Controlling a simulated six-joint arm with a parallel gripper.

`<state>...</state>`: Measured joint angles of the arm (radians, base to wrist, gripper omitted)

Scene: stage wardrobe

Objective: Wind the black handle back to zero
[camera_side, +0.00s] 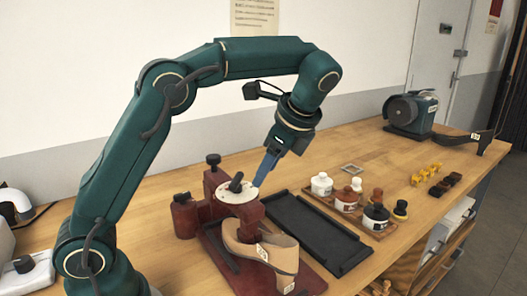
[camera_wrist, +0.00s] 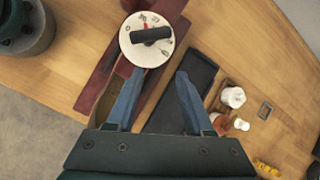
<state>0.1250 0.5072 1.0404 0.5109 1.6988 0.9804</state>
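The black handle (camera_side: 237,182) is a short bar on top of a white round dial (camera_side: 225,194) on a dark red stand (camera_side: 214,213). In the wrist view the handle (camera_wrist: 151,35) lies nearly level across the dial (camera_wrist: 137,57), its right end tipped slightly up.
A tan shoe (camera_side: 270,250) with a tag sits on the red base in front of the dial. A black tray (camera_side: 310,228) lies to the right. Several bottles (camera_side: 347,197) stand beyond it. A black knob (camera_side: 213,160) stands behind the dial.

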